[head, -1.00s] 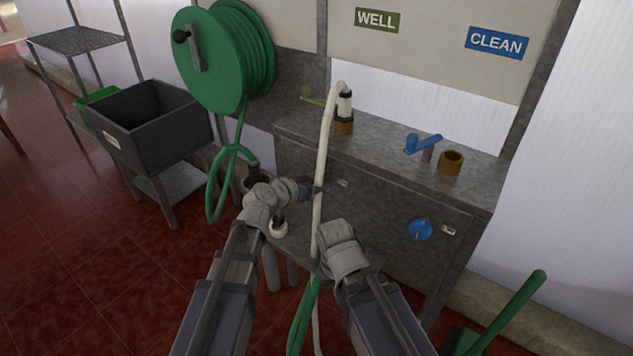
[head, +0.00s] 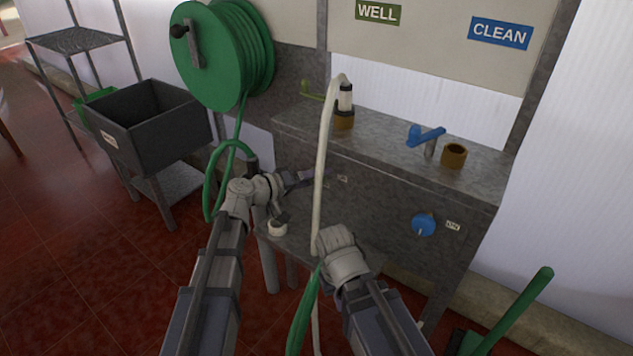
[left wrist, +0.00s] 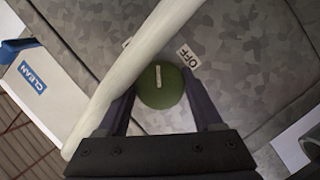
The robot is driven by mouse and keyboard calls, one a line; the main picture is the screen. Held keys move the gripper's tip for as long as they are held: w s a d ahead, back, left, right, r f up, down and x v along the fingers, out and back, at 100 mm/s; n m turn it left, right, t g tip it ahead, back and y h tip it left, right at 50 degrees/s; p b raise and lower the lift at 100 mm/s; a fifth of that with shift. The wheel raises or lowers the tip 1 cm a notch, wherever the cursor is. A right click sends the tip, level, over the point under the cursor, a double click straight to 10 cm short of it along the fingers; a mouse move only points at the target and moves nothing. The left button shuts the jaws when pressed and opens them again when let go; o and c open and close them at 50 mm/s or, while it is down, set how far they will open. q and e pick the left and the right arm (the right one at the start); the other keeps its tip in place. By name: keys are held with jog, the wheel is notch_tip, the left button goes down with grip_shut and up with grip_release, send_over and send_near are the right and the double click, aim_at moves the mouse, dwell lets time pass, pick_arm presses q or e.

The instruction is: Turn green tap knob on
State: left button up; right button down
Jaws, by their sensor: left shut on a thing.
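The round green tap knob (left wrist: 161,88) is on the grey front panel in the left wrist view, with a pale pointer mark pointing up in that picture. An OFF label (left wrist: 188,57) is at its upper right. My left gripper (left wrist: 162,100) is shut on the knob, one dark finger on each side. In the head view my left gripper (head: 312,177) reaches the panel just behind the white hose, and the knob is hidden there. My right wrist (head: 340,252) is low in front of the bench; its fingers are hidden.
A white hose (head: 322,170) hangs from the WELL tap outlet, close to my left fingers. A blue knob (head: 424,225) with an ON label is on the panel at the right. A green hose reel (head: 210,58) and dark sink (head: 150,125) stand left. A green-handled tool (head: 515,310) is at lower right.

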pick_arm(q)
jog(key=n+b, duration=0.1)
jog(key=n+h+b, duration=0.1)
jog(key=n, duration=0.1)
jog(key=shift+f+h, duration=0.2)
jog(key=shift+h, duration=0.1)
jog(key=shift+r+n+h+b, duration=0.1)
jog(key=shift+n+h+b, duration=0.2)
jog(key=shift+n+b, duration=0.4)
jog(key=shift+t, duration=0.3)
jog(key=o, duration=1.3)
jog(key=shift+r, duration=0.1)
jog(key=shift+o, duration=0.2)
jog(key=shift+s+a, duration=0.1)
jog(key=v, duration=0.7)
jog(key=shift+a, duration=0.3)
jog(key=shift+s, duration=0.15)
